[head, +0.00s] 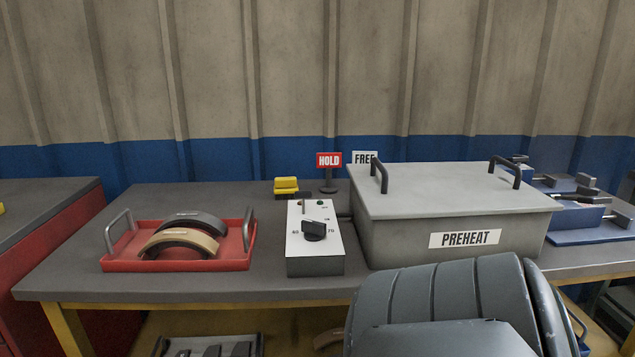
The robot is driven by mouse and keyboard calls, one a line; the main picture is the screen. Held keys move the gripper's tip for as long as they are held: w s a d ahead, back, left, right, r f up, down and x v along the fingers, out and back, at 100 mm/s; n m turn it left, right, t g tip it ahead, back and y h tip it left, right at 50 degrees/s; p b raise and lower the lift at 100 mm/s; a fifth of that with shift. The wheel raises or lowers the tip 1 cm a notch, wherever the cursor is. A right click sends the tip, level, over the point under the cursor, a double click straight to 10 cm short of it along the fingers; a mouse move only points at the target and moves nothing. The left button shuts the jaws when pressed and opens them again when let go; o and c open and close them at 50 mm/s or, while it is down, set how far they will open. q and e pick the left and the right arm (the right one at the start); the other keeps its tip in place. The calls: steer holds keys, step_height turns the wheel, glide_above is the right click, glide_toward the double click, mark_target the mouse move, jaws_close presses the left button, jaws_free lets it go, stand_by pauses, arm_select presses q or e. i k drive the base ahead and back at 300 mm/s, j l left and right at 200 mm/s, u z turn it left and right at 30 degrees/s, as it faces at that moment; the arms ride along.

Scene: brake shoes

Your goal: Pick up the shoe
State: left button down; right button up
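Two curved brake shoes stand arched in the red tray on the left part of the workbench. One shoe is dark grey (207,219) and sits behind. The other is tan (185,239) with a dark inner side and sits in front, overlapping the dark one in the picture. The red tray (118,265) has a grey metal handle at each end. Neither of my grippers shows in the head view.
A control box (314,243) with a black knob stands right of the tray. A large grey PREHEAT box (400,235) with a closed, two-handled lid fills the right side. A HOLD/FREE sign (329,160), yellow block (286,186) and blue fixture (575,215) stand farther back.

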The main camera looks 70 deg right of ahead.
mark_target(204, 221)
steer(key=z, duration=1.6)
